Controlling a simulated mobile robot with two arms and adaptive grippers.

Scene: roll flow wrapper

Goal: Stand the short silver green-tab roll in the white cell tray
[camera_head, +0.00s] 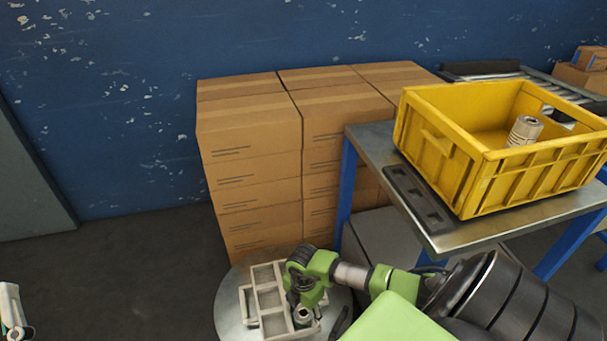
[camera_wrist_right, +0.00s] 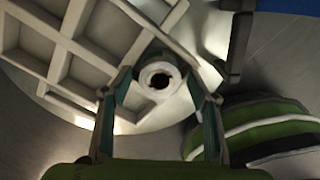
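The white cell tray (camera_head: 246,302) lies on a round grey surface at the bottom centre. It also fills the upper left of the right wrist view (camera_wrist_right: 97,56). A short silver roll (camera_head: 303,317) stands upright at the tray's right side, its hollow end facing the right wrist camera (camera_wrist_right: 159,81). No green tab shows on it. My right gripper (camera_head: 308,294) points down over this roll. In the right wrist view its two fingers (camera_wrist_right: 160,88) are on either side of the roll, with a narrow gap visible. My left gripper is not clearly in view.
A yellow crate (camera_head: 456,182) with another silver roll (camera_head: 524,130) inside stands on a metal-topped table (camera_head: 440,241). Stacked cardboard boxes (camera_head: 250,160) stand behind the tray against a blue wall. The floor (camera_head: 110,270) left of the round surface is clear.

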